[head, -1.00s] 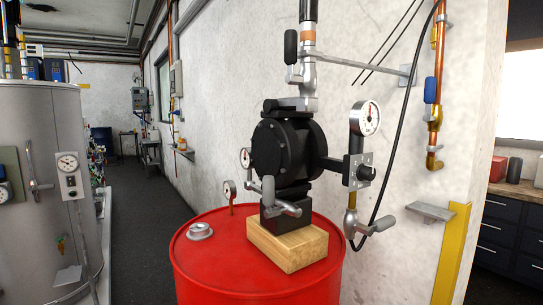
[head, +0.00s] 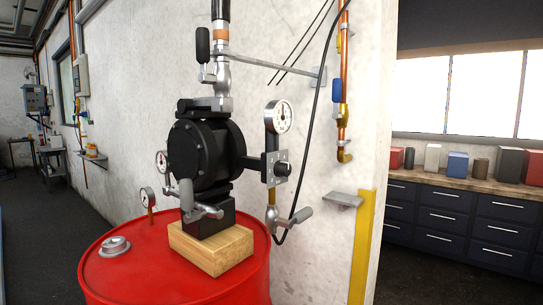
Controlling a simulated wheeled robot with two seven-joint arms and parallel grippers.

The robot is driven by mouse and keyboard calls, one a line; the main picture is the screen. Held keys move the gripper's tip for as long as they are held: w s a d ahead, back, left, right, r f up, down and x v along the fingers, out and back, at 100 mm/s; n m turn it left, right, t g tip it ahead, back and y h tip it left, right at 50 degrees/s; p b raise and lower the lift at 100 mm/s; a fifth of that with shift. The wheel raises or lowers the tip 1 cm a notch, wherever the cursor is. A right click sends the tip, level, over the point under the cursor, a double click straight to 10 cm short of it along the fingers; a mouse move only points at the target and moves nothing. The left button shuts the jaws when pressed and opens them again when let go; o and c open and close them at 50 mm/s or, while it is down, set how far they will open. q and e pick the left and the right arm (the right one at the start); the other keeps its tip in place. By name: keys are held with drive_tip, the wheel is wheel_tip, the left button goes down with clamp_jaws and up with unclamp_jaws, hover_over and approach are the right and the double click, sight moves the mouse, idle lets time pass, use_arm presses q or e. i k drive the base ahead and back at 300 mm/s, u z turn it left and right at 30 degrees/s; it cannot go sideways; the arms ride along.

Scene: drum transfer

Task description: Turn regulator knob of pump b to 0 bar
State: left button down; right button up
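A black pump (head: 198,152) stands on a wooden block (head: 212,247) on top of a red drum (head: 150,275). I cannot tell from any label whether it is pump b. A black regulator knob (head: 285,169) sits on a grey bracket plate (head: 271,166) right of the pump. A round white gauge (head: 279,117) is above the knob; its reading is too small to tell. Two smaller gauges show at the pump's left, one by the pump body (head: 161,163) and one on the drum (head: 147,198). Neither of my grippers is in view.
A white wall with a copper pipe (head: 344,90) and a small grey shelf (head: 343,200) stands right of the drum. A yellow post (head: 361,247) marks the wall's end. Dark drawer cabinets (head: 455,222) stand at the right. Floor is free at the left.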

sight(281, 168)
drive_tip(key=u, duration=3.55)
drive_tip(key=k, duration=2.35)
drive_tip(key=z, duration=1.85)
